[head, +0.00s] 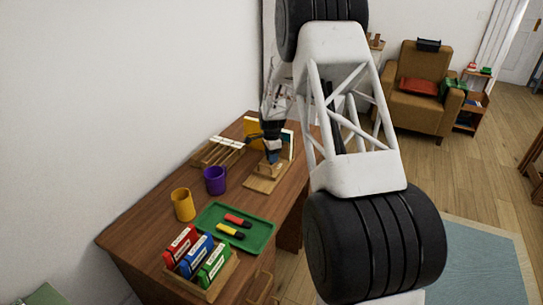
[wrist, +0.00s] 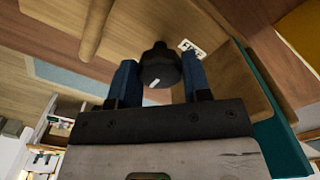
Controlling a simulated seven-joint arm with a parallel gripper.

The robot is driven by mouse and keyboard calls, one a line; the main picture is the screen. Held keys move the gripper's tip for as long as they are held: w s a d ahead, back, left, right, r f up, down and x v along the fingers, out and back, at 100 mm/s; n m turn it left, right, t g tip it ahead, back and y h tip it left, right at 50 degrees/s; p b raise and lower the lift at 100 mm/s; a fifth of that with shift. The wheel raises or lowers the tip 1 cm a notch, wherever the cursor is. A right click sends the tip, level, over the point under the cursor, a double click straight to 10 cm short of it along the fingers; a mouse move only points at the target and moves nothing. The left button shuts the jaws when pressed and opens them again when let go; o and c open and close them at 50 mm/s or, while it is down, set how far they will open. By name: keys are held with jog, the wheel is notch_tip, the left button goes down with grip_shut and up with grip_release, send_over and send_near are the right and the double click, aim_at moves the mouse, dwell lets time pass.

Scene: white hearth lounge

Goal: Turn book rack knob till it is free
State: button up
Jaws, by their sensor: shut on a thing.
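The book rack (head: 258,184) is a wooden stand near the far end of the desk. A yellow book (head: 251,130) and a white-and-teal book (head: 289,145) stand at it. My gripper (head: 271,157) is at the rack, pointing down. In the wrist view its two blue fingers are on either side of the black round knob (wrist: 160,66), shut on it. The knob has a small white mark at its rim. A white label (wrist: 192,48) with dark lettering, hard to read, is beside the knob. In the head view my gripper hides the knob.
On the desk (head: 150,235) are a purple mug (head: 215,180), a yellow mug (head: 183,205), a green tray (head: 262,238) with two markers, a wooden box of coloured binders (head: 228,282) and a slatted wooden rack (head: 218,152). A wall lies to the left.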

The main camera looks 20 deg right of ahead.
jog(key=n, duration=0.5)
jog(key=shift+n, duration=0.3)
jog(key=n, duration=0.6)
jog(key=shift+s, duration=0.1)
jog(key=n, duration=0.6)
jog(key=shift+n, duration=0.3)
jog(key=n, duration=0.5)
jog(key=shift+n, duration=0.3)
jog(key=o, duration=0.9)
jog(key=shift+o, duration=0.2)
